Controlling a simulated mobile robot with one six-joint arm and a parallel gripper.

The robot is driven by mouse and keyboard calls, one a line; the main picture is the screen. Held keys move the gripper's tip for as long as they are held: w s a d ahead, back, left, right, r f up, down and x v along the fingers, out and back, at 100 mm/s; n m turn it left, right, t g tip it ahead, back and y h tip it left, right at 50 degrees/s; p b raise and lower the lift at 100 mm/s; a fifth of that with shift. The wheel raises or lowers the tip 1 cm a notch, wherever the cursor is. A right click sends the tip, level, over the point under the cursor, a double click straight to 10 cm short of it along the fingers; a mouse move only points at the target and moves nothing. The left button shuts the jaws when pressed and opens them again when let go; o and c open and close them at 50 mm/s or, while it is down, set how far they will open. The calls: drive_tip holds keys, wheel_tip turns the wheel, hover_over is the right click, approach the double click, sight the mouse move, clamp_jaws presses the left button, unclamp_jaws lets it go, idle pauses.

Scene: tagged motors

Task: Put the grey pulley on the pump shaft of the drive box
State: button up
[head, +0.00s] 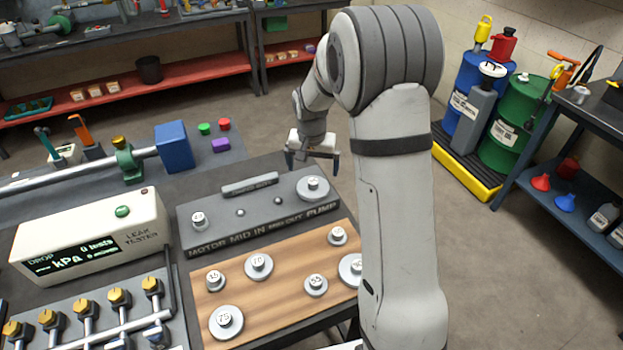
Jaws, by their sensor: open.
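The drive box (255,226) is a dark grey block lettered MOTOR, MID IN, MID OUT, PUMP along its front. A small grey pulley (199,219) sits at its motor end, and a larger grey pulley (312,188) sits at its pump end. Between them stand two small bare shafts, one left (240,212) and one right (278,200). Several grey numbered pulleys lie on a wooden board (281,303) in front, including one marked 75 (225,322); my arm partly hides one at the right. My gripper (313,160) is open and empty, pointing down behind the box's pump end.
A cream leak tester (88,238) stands left of the drive box, with a valve manifold (103,317) in front of it. A shaft with a blue block (174,146) lies behind. Drums on a yellow pallet (468,172) stand at the right; the floor between is clear.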

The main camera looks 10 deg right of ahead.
drive_tip(key=s+r+n+t, duration=0.1)
drive_tip(key=s+r+n, duration=0.1)
drive_tip(key=s+r, duration=1.15)
drive_tip(key=s+n, duration=0.2)
drive_tip(key=s, duration=1.3)
drive_tip(key=shift+s+t+y, duration=0.3)
drive_tip(key=shift+s+t, duration=0.05)
drive_tip(key=shift+t, duration=0.05)
drive_tip(key=shift+d, duration=0.1)
